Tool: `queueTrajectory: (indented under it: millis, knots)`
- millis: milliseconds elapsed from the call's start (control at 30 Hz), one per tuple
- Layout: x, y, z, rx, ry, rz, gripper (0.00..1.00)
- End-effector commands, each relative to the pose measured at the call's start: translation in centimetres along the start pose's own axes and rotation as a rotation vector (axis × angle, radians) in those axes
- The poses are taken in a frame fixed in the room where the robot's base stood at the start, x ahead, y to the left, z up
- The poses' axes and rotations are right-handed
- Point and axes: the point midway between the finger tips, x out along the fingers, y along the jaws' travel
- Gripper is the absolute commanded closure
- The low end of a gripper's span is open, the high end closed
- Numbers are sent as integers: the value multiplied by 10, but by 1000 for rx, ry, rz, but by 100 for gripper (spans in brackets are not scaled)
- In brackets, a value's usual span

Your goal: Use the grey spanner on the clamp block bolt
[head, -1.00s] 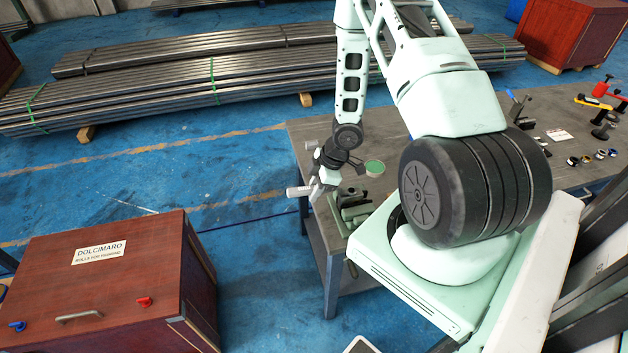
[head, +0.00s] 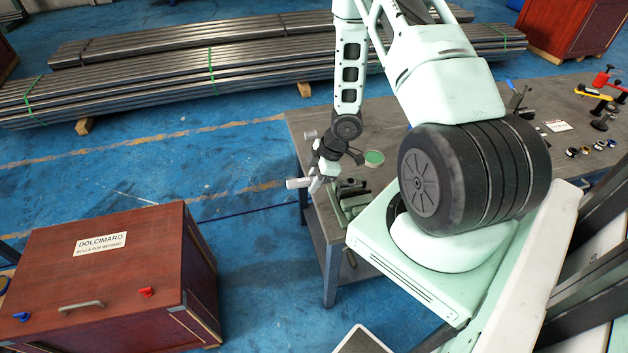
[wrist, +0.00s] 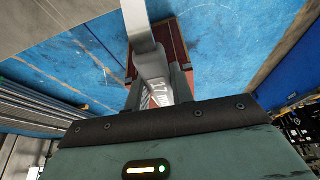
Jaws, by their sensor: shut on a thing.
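My gripper (head: 316,182) is over the left end of the workbench, shut on the grey spanner (head: 297,183). In the wrist view the spanner (wrist: 152,62) runs up and away from between the fingers (wrist: 158,92), with a size marking that seems to read 17. A grey-green fixture (head: 351,200), probably the clamp block, is on the bench to the right of my gripper. My arm partly hides it, and I cannot make out its bolt. The spanner looks apart from it.
The grey workbench (head: 300,150) carries a round green-topped tin (head: 374,158) beside my wrist, and several small parts and tools at its right end. A red-brown crate (head: 140,265) stands at the lower left. Steel tubes (head: 200,80) lie behind. Blue floor between is clear.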

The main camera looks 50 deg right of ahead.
Motion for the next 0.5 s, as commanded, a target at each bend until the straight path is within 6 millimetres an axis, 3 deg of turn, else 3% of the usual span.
queueTrajectory:
  millis: [500]
  knots:
    - [-3,0,-2,-3,-26,0,100]
